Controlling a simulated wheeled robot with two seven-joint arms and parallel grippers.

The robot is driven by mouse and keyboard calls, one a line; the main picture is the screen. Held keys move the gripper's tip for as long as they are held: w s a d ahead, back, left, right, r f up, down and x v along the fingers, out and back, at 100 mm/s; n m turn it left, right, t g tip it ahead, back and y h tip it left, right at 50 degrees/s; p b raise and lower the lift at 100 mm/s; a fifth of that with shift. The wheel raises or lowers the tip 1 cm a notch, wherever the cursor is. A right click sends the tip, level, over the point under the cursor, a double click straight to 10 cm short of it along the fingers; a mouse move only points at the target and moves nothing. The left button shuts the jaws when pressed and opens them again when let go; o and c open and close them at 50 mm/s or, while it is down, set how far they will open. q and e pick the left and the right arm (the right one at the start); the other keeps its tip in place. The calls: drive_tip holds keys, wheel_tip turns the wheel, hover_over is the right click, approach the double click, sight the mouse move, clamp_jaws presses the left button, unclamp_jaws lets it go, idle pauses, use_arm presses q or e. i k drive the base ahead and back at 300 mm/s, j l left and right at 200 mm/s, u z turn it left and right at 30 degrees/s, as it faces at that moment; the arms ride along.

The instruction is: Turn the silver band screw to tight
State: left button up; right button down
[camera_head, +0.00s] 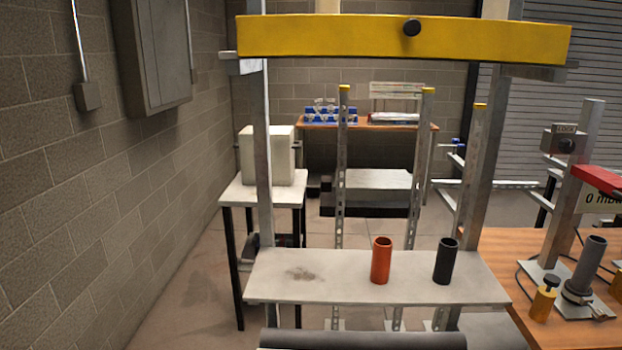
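I cannot make out a silver band screw for certain. At the right, a grey upright pipe (590,262) stands in a dark collar (576,291) on a metal plate on the wooden bench. Any band or screw on it is too small to tell. A yellow fitting with a dark knob (545,297) stands just left of it. Neither of my grippers is in view.
A metal frame with a yellow top beam (400,38) stands ahead. Its pale shelf (330,275) holds an orange cylinder (381,261) and a black cylinder (445,262). The wooden bench (510,250) is at right. A block wall (90,190) bounds the left.

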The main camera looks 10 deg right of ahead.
sight(599, 314)
drive_tip(key=z, duration=1.7)
